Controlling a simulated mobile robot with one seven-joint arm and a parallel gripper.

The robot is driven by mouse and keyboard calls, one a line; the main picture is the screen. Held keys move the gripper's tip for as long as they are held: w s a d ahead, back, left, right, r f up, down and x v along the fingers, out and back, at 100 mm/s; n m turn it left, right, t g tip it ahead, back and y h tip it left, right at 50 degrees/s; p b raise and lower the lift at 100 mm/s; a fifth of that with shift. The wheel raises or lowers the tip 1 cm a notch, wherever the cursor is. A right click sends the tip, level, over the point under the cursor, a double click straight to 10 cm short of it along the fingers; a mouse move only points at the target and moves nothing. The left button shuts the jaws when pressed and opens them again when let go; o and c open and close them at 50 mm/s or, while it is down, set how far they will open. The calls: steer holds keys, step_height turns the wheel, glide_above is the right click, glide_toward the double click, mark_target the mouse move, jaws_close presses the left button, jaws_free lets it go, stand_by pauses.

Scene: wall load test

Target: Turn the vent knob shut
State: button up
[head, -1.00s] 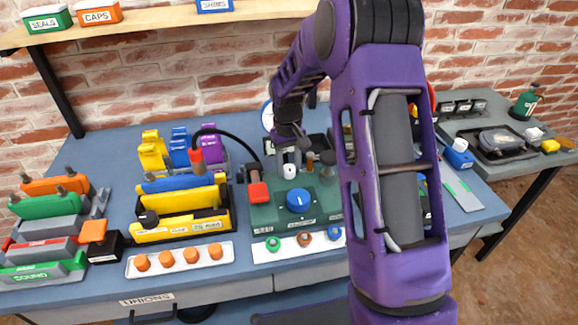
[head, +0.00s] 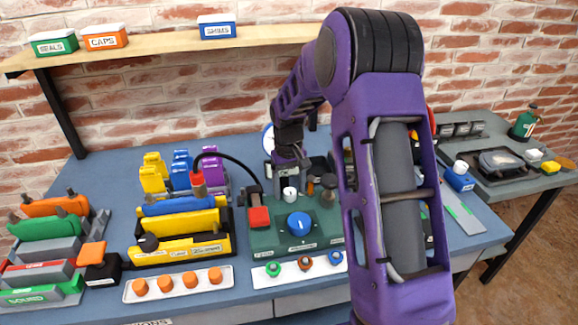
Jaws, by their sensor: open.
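A green panel (head: 268,239) lies on the blue bench, with a large round blue knob (head: 298,224) at its front and a small white knob (head: 290,194) behind it. Its labels are too small to read, so I cannot tell which knob is the vent knob. My gripper (head: 290,183) points down at the rear of the panel, open, with its fingers close around or just behind the white knob; contact cannot be made out. My arm covers the panel's right side.
A white strip (head: 267,273) with coloured rings lies in front. Yellow and blue holders (head: 180,228) crowd the left.

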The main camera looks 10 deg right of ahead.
mark_target(288, 191)
step_height(288, 191, up, 17)
steer(key=p, duration=0.1)
steer(key=shift+a+f+p, duration=0.15)
steer(key=shift+a+p, duration=0.05)
steer(key=shift+p, duration=0.1)
